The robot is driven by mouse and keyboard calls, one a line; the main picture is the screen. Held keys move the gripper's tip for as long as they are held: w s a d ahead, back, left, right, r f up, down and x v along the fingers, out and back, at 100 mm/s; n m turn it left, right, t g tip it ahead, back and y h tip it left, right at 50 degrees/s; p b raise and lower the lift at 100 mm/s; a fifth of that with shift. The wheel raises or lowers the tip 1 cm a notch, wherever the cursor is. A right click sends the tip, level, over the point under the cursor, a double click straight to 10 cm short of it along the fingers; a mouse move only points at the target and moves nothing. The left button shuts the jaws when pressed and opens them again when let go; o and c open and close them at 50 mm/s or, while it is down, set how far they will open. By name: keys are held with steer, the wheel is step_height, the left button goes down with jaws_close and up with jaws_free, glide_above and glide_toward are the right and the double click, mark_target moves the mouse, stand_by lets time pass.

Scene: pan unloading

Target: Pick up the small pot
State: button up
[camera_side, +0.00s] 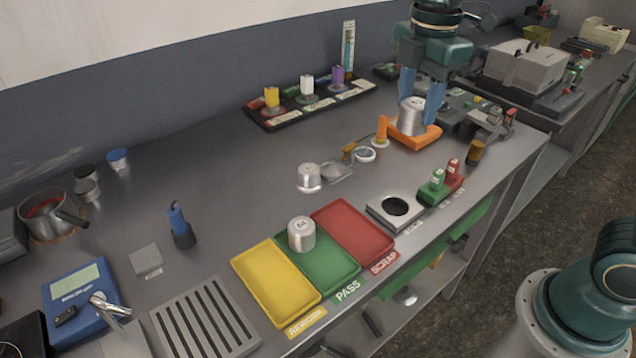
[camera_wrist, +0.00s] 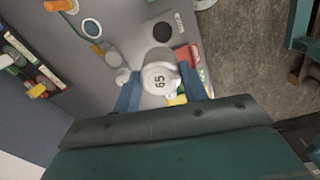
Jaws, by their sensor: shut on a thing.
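My gripper (camera_side: 417,112) has its two blue fingers closed on a silver small pot (camera_side: 411,117) at the back right of the bench. In the wrist view the pot (camera_wrist: 160,80) shows its top, marked 65, between the fingertips. In the side view the pot overlaps an orange fixture (camera_side: 422,138); the gap between them cannot be judged there. Another silver pot (camera_side: 308,175) stands mid-bench. A third pot (camera_side: 301,234) stands on the green PASS tray (camera_side: 335,280).
The yellow tray (camera_side: 275,285) and red SCRAP tray (camera_side: 355,230) flank the green one. A plate with a round hole (camera_side: 375,210) and green and red fixtures (camera_side: 433,195) stand by the front edge. A black rack (camera_side: 262,117) lies behind. Bare bench lies left of the mid-bench pot.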

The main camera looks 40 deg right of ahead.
steer(key=shift+r, duration=0.3)
steer(key=shift+a, duration=0.1)
steer(key=shift+c, duration=0.2)
